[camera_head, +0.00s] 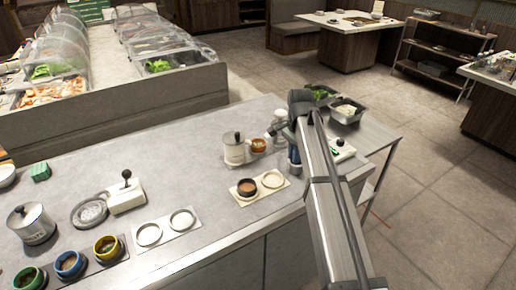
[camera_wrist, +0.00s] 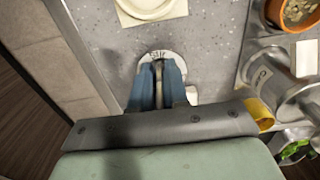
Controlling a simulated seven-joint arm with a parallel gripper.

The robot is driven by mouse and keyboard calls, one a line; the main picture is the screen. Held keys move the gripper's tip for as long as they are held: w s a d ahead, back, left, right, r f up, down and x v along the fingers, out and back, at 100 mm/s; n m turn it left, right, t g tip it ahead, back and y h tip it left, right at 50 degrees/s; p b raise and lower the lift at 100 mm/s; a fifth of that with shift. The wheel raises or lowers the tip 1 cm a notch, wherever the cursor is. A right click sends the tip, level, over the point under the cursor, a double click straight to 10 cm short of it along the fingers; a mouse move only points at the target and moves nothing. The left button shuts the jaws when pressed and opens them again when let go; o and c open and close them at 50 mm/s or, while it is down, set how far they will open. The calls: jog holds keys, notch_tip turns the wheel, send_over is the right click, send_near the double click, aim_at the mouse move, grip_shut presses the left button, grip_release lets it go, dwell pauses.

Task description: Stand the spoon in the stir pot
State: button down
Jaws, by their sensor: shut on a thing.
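My gripper (camera_wrist: 157,82) has its blue fingers closed on a narrow grey upright piece, which looks like the handle of the spoon (camera_wrist: 158,70). In the head view my gripper (camera_head: 293,152) hangs over the right part of the counter. The spoon's lower end is hidden. A white half-round piece with dark lettering (camera_wrist: 160,57) shows just beyond the fingertips; I cannot tell what it belongs to. A labelled metal pot (camera_head: 234,150) stands left of my gripper, and a labelled metal can (camera_wrist: 278,85) shows right of the fingers. Which pot is the stir pot I cannot read.
An orange cup (camera_head: 259,146) stands beside the metal pot. A white two-ring board (camera_head: 262,196) holds a brown sauce cup (camera_head: 247,187). Another lidded pot (camera_head: 31,225) and several coloured cups stand at the left.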

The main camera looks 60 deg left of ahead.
jog(key=shift+f, duration=0.1)
jog(key=c, duration=1.1)
grip_release()
jog(key=shift+o, duration=0.5)
jog(key=o, duration=0.6)
jog(key=shift+r, duration=4.5)
